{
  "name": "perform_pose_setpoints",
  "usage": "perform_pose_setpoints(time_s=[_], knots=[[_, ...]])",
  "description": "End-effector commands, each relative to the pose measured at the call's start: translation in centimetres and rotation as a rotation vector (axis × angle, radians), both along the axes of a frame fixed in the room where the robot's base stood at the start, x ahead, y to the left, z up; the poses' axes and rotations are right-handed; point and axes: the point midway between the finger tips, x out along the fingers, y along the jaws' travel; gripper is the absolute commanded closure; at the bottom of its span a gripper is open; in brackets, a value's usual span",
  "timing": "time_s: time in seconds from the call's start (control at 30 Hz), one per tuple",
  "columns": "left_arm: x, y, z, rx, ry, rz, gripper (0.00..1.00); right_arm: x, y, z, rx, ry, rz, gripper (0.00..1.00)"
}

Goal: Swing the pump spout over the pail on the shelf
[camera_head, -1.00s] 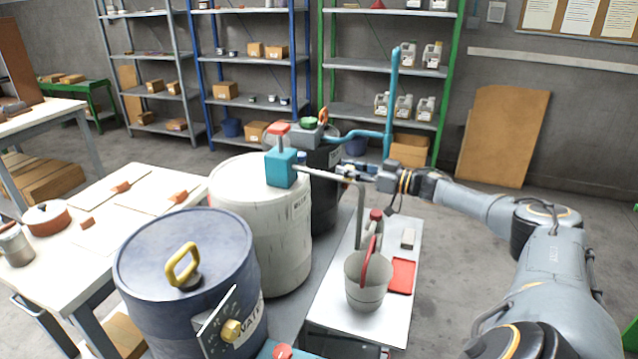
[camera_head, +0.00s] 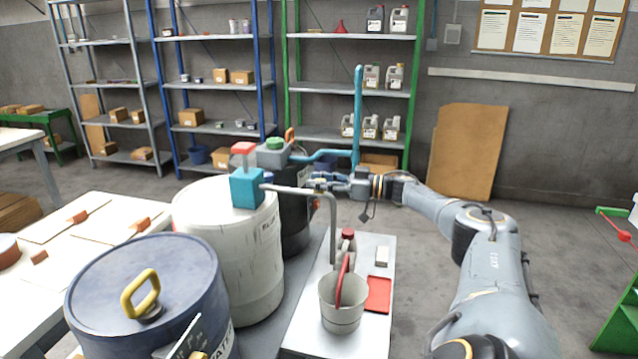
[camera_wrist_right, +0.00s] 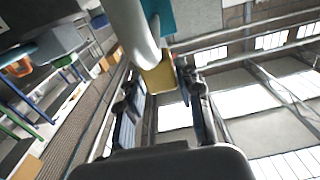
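A grey pump spout (camera_head: 333,228) runs right from the teal pump head (camera_head: 247,188) on a white drum and bends down. Its lower end appears just behind the pail in the head view. The grey pail (camera_head: 342,314), with a red handle, stands on the white shelf (camera_head: 305,328). My right gripper (camera_head: 322,182) is beside the spout's bend, on its far side. In the right wrist view, its two fingers (camera_wrist_right: 162,105) are apart, with the pale spout tube (camera_wrist_right: 132,32) just beyond them; contact is unclear. My left gripper is not in view.
A red-capped bottle (camera_head: 347,243), a red tray (camera_head: 379,295) and a small pale block (camera_head: 382,257) share the shelf. A blue drum (camera_head: 150,300) stands in front of the white drum (camera_head: 228,250). A dark drum with a blue pipe (camera_head: 357,120) is behind.

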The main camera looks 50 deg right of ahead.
Motion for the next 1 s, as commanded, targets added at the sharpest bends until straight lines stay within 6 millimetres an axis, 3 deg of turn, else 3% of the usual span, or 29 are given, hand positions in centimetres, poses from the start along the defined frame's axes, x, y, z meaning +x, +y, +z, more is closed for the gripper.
perform_pose_setpoints(time_s=[0.47, 1.0], knots=[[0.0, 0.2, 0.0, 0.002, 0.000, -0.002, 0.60, -0.6, -0.2, -0.2, -0.001, 0.005, 0.002, 0.49], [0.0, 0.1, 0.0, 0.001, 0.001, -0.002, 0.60, -8.5, -3.7, -0.2, -0.003, 0.006, 0.001, 0.49]])
